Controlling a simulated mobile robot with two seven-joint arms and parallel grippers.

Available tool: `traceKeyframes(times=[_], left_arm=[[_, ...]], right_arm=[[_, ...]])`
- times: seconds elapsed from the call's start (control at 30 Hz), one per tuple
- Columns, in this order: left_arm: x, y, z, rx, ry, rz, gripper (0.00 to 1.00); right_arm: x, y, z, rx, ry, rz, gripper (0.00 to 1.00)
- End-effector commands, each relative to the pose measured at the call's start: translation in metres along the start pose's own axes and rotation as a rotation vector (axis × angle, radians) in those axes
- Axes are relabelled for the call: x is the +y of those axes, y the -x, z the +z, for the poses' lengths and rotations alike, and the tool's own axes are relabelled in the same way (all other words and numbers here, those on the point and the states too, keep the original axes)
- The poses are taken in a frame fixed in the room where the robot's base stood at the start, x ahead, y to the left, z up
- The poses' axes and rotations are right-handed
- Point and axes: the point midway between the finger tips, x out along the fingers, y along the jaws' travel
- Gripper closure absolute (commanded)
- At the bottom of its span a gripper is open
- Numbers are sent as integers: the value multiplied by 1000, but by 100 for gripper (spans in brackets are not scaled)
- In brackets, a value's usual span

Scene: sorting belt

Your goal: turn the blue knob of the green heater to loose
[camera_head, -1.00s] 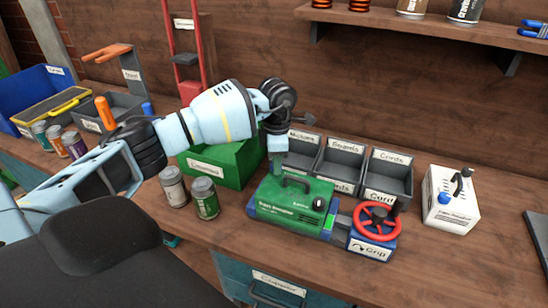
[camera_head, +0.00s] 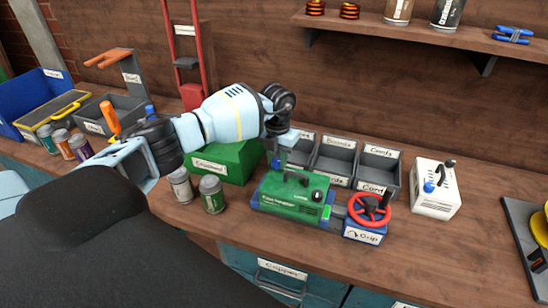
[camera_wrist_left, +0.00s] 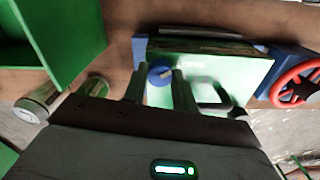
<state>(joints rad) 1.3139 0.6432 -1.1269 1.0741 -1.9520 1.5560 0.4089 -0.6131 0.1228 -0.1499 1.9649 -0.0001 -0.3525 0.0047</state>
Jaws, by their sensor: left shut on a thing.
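The green heater (camera_head: 285,207) stands on the bench with a black handle and a small black knob on top. My left gripper (camera_head: 279,163) points down at its back left corner. In the left wrist view the blue knob (camera_wrist_left: 160,75) with a pale mark sits on the green heater (camera_wrist_left: 222,72). My left gripper (camera_wrist_left: 159,82) has a finger on each side of the knob and is shut on it. My right gripper is not in view.
A vise with a red wheel (camera_head: 369,209) stands close at the heater's right. Two cans (camera_head: 212,195) and a green box (camera_head: 228,160) are at its left. Grey labelled bins (camera_head: 333,158) stand behind. A white device (camera_head: 435,190) is farther right, with bare bench before it.

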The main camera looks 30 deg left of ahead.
Motion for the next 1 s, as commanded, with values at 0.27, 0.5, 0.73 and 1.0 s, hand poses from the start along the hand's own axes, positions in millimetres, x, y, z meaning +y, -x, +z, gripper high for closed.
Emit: traceKeyframes(times=[0.27,0.5,0.73,1.0], left_arm=[[0,2,0,-3,237,-1,95],[0,1,0,0,381,0,95],[0,0,0,1,455,1,95],[0,0,0,1,477,0,95]], right_arm=[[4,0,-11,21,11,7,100],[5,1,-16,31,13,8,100],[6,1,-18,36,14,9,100],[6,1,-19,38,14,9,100]])
